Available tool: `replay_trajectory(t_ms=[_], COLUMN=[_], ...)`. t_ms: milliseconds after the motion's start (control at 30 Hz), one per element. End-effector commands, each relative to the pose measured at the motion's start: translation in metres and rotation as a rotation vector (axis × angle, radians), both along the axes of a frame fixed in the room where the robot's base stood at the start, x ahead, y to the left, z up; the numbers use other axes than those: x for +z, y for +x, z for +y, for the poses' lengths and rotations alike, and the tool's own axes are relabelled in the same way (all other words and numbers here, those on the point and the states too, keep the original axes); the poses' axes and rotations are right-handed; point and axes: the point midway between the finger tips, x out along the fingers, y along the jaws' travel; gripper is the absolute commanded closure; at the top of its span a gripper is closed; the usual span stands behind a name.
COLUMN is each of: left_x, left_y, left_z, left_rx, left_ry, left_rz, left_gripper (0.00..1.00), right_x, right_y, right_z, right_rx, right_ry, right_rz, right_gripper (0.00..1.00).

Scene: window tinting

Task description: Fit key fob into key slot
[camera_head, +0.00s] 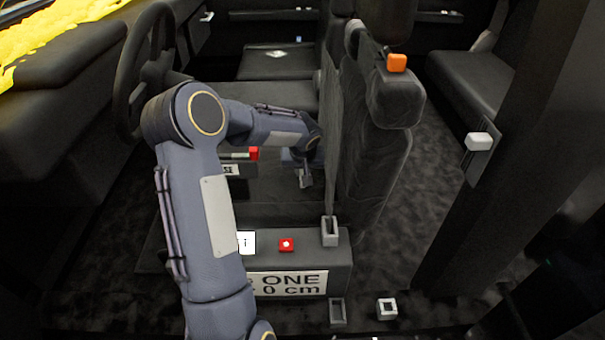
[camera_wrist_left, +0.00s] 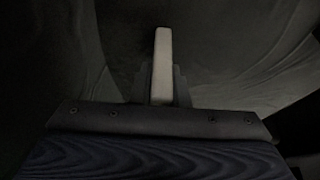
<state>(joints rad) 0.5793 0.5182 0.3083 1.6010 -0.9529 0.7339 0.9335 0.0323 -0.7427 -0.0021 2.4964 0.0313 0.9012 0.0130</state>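My left gripper (camera_head: 305,178) hangs low beside the front seat, behind the end of my left arm. In the left wrist view a pale grey upright bar (camera_wrist_left: 162,65) stands centred between two dark finger mounts; the fingers look closed together. I cannot tell whether the bar is only the fingers or includes a held piece. I cannot identify the key fob for certain. A grey hollow holder (camera_head: 330,231) stands on the right end of the console, right of my gripper and nearer the camera; it may be the key slot. My right gripper does not show.
The low console carries a "ONE 0 cm" label (camera_head: 288,284) and a red button (camera_head: 286,245). A white hollow block (camera_head: 387,308) and a grey frame (camera_head: 337,311) are near the floor. The seat (camera_head: 375,150) and steering wheel (camera_head: 146,65) flank the arm. An orange block (camera_head: 397,63) is on the headrest.

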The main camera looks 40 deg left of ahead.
Motion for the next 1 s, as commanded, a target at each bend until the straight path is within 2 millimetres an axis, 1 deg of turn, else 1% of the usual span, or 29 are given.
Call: replay_trajectory(t_ms=[33, 67, 100, 367, 467, 567, 700, 767, 900, 1000], left_x=[0.0, 0.0, 0.0, 0.001, 0.005, 0.014, 0.037, 0.047, 0.08, 0.1], left_y=[0.0, 0.0, 0.0, 0.0, 0.0, 0.0, 0.001, -0.008, -0.029, -0.046], left_z=[0.0, 0.0, 0.0, 0.0, 0.0, 0.0, 0.0, -0.006, -0.022, -0.036], left_rx=[0.0, 0.0, 0.0, 0.0, 0.0, 0.001, 0.001, -0.002, -0.002, -0.004], left_ry=[0.0, 0.0, 0.0, 0.0, 0.001, 0.001, 0.002, 0.003, 0.004, 0.002], left_rz=[0.0, 0.0, 0.0, 0.0, -0.001, -0.002, -0.004, -0.003, -0.005, -0.004], left_gripper=[0.95, 0.99, 1.0, 1.0, 1.0, 1.0, 1.0, 1.0, 1.0, 1.0], right_x=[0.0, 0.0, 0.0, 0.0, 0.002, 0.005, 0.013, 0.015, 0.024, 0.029], right_y=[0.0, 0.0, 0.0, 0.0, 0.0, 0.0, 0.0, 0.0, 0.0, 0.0], right_z=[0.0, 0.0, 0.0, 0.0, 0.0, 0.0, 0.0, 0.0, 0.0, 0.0], right_rx=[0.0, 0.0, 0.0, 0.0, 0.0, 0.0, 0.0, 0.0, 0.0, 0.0], right_ry=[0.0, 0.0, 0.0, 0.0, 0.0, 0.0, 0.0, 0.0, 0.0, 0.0], right_rz=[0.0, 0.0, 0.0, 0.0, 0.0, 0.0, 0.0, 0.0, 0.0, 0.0], right_gripper=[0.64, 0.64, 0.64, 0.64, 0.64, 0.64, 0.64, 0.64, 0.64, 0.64])
